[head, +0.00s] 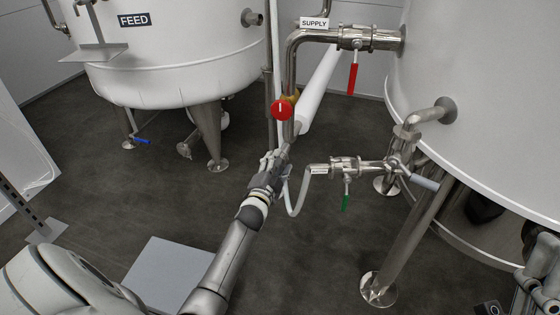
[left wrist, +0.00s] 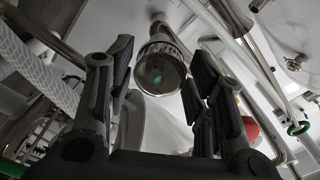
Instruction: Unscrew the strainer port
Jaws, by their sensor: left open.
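A round metal cap, which looks like the strainer port (left wrist: 160,68), shows in the left wrist view with a ridged band around its rim and a small green spot on its face. My left gripper (left wrist: 161,85) is open, with one finger on each side of the cap and visible gaps between. In the head view my left gripper (head: 275,160) is at the lower end of the supply pipe, below a red round knob (head: 282,109), and hides the cap there. Part of what seems to be my right gripper (head: 540,275) shows at the lower right edge; its fingers are unclear.
The supply pipe (head: 291,62) has a valve with a red handle (head: 352,79). White tanks stand left (head: 180,60) and right (head: 480,80).

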